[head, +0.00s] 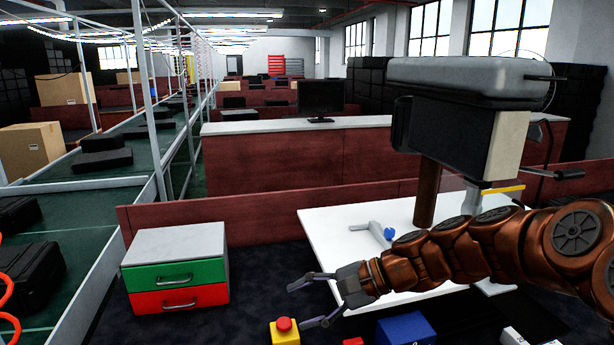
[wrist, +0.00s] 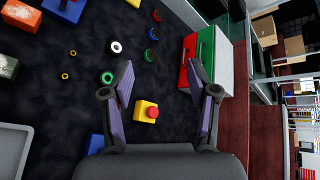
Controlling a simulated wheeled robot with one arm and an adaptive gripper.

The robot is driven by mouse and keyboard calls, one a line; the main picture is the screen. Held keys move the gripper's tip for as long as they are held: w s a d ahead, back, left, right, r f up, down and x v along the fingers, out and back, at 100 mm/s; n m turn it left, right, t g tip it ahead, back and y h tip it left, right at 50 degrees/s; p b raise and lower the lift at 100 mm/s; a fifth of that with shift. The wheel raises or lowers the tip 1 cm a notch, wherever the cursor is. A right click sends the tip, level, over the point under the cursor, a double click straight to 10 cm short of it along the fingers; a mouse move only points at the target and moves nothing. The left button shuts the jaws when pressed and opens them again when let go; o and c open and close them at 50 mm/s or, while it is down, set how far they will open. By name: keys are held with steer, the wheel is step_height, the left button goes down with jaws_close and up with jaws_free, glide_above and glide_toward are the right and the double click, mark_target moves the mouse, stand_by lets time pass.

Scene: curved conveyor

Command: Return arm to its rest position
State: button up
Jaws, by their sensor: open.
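My gripper (head: 306,304) is at the end of my copper-coloured arm, held out to the left in the head view. In the wrist view my gripper (wrist: 165,100) has its two purple-padded fingers wide apart with nothing between them. A yellow block with a red button (head: 284,331) lies beyond the fingers and below them in the head view. In the wrist view the same yellow block (wrist: 146,112) shows between the fingers but apart from them.
A cabinet with green and red drawers (head: 177,270) stands left of my gripper. A white table (head: 340,222) lies behind my arm. Several rings, blocks and a grey tray (wrist: 14,150) lie on the dark surface. A conveyor (head: 100,245) with black cases runs along the left.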

steer(key=s+d+f+n+g+h, duration=0.1)
steer(key=s+d+f+n+h, duration=0.15)
steer(key=s, duration=0.55)
steer(key=s+d+f+n+g+h, duration=0.1)
steer(key=s+d+f+n+h, duration=0.15)
steer(key=s, duration=0.45)
steer(key=s+d+f+n+h, duration=0.1)
steer(key=s+d+f+h, duration=0.1)
steer(key=s+d, duration=0.4)
steer(key=s+d+f+n+h, duration=0.2)
steer(key=s+d+h, duration=0.3)
steer(key=s+d, duration=0.1)
steer(key=shift+d+f+g, duration=0.3)
steer(key=shift+d+f, duration=0.05)
steer(key=shift+d, duration=0.3)
steer(key=shift+a, duration=0.1)
